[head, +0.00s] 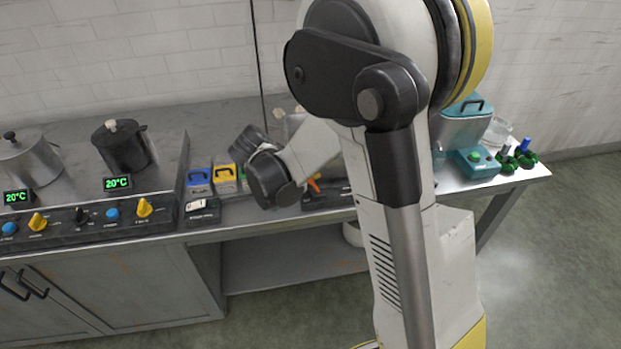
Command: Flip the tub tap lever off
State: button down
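A small orange piece (314,184) shows just right of my arm's dark wrist, above a dark low object on the bench. It may be the tap lever, but I cannot tell its position or whether it belongs to a tap. A clear-walled container, perhaps the tub, shows partly behind my arm and is mostly hidden. The dark end of my arm (268,178) hangs over the bench's front part, left of the orange piece. My gripper's fingers cannot be made out, so I cannot tell if they are open or shut.
Two pots, one silver (28,160) and one black (122,150), stand left on a unit with knobs and 20°C displays. Blue (198,181) and yellow (225,178) boxes stand beside it. A teal box (474,162) and green-based items (518,158) are at the right.

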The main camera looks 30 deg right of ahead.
dwell(0.4)
jog(key=c, duration=1.3)
grip_release()
jog(key=shift+o, duration=0.2)
jog(key=shift+a, duration=0.1)
jog(key=v, duration=1.2)
jog(key=shift+s, duration=0.1)
jog(key=s+a+r+n+t+y, duration=0.1)
jog(key=s+t+y, duration=0.1)
jog(key=s, duration=0.6)
jog(key=s+a+r+n+t+y, duration=0.1)
jog(key=s+r+t+y, duration=0.1)
jog(key=s+y, duration=0.3)
jog(key=s, duration=0.3)
jog(key=shift+s+a+r, duration=0.15)
jog(key=shift+s+a, duration=0.15)
